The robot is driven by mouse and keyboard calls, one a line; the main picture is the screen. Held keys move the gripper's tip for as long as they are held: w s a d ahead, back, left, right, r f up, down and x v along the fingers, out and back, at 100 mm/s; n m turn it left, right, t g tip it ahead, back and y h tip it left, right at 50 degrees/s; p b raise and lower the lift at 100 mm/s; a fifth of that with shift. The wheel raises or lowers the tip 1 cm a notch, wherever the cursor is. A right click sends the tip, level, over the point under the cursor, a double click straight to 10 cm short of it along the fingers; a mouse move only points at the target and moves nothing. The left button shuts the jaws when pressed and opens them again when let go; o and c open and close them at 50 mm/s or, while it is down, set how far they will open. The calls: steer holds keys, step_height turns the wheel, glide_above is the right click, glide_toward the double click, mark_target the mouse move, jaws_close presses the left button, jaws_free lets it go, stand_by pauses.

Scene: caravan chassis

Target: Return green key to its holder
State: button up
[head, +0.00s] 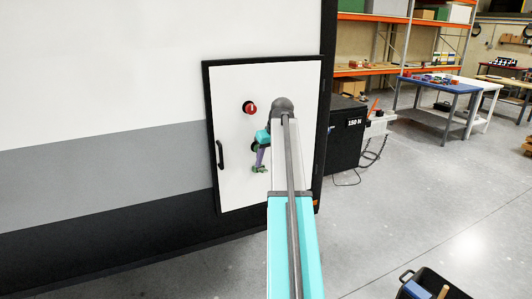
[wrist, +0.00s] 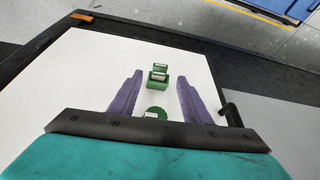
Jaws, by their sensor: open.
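My gripper (head: 261,159) is in front of the white panel door, with its purple fingers pointing down in the head view. In the wrist view the fingers (wrist: 158,78) are spread apart with nothing clamped between them. A green block with a white label (wrist: 158,77) shows on the panel between the fingertips. A round green piece (wrist: 154,113) shows nearer the gripper's black crossbar, which partly hides it. I cannot tell for sure which is the key and which the holder. In the head view a small green thing (head: 259,170) shows just below the fingertips.
The white door (head: 235,84) has a black frame, a black handle (head: 220,154) on its left and a red knob (head: 250,107) above my gripper. A black box (head: 346,135) stands to the right. A dark bin (head: 435,285) sits at the front right. Floor between is clear.

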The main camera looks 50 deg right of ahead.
mark_target(263, 170)
steer(key=shift+p+x, duration=0.6)
steer(key=shift+x, duration=1.7)
steer(key=c, duration=0.9)
jaws_close()
steer(key=shift+s+a+r, duration=0.15)
steer(key=shift+s, duration=0.3)
steer(key=shift+s+a+r, duration=0.15)
steer(key=shift+s+a, duration=0.05)
steer(key=shift+s, duration=0.25)
steer(key=shift+s+a+r+p, duration=0.25)
steer(key=shift+s+p, duration=0.05)
steer(key=shift+s, duration=0.4)
steer(key=shift+s+a+r+p, duration=0.25)
steer(key=shift+s+p, duration=0.1)
steer(key=shift+s, duration=0.3)
steer(key=shift+s+a+r+p, duration=0.25)
steer(key=shift+s+a+p, duration=0.05)
steer(key=shift+s, duration=0.4)
steer(key=shift+a, duration=0.1)
